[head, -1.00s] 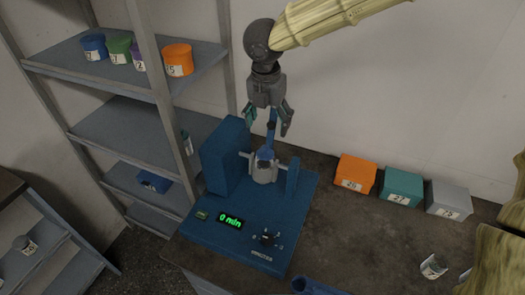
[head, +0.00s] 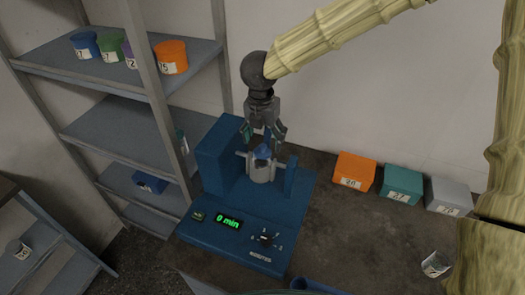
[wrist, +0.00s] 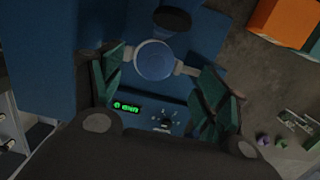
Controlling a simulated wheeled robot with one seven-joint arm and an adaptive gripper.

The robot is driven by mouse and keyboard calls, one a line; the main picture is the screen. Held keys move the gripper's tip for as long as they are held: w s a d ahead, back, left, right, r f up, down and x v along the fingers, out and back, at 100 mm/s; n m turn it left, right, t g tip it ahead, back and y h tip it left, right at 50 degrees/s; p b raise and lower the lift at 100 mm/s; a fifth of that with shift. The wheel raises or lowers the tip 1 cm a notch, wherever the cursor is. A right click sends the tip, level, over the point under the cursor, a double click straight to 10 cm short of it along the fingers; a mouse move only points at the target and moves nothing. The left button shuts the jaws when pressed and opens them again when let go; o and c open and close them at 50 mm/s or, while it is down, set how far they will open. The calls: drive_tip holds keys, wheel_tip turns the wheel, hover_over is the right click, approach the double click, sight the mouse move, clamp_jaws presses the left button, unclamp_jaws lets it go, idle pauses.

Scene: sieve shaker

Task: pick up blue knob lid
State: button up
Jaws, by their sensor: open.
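The blue knob lid (head: 262,153) sits on top of the grey cylindrical sieve holder (head: 260,172) in the blue shaker machine (head: 236,212). In the wrist view the lid (wrist: 154,60) shows from above as a round blue disc. My gripper (head: 264,143) is open and points down just above the lid. In the wrist view its green-padded fingers (wrist: 170,92) are spread apart, one to each side of the lid, with nothing between them that I can see touching.
The machine's tall blue block (head: 221,158) stands left of the holder, and a blue upright (head: 290,177) stands to its right. Orange (head: 353,170), teal (head: 401,184) and grey boxes (head: 449,195) stand at right. A shelf (head: 110,60) holds several pots.

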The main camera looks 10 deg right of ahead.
sight(263, 146)
drive_tip(key=f, duration=0.2)
drive_tip(key=f+p, duration=0.1)
drive_tip(key=shift+w+a, duration=0.15)
drive_tip(key=shift+w, duration=0.1)
drive_tip(key=shift+f, duration=0.7)
drive_tip(key=shift+w, duration=0.1)
drive_tip(key=c, duration=0.9)
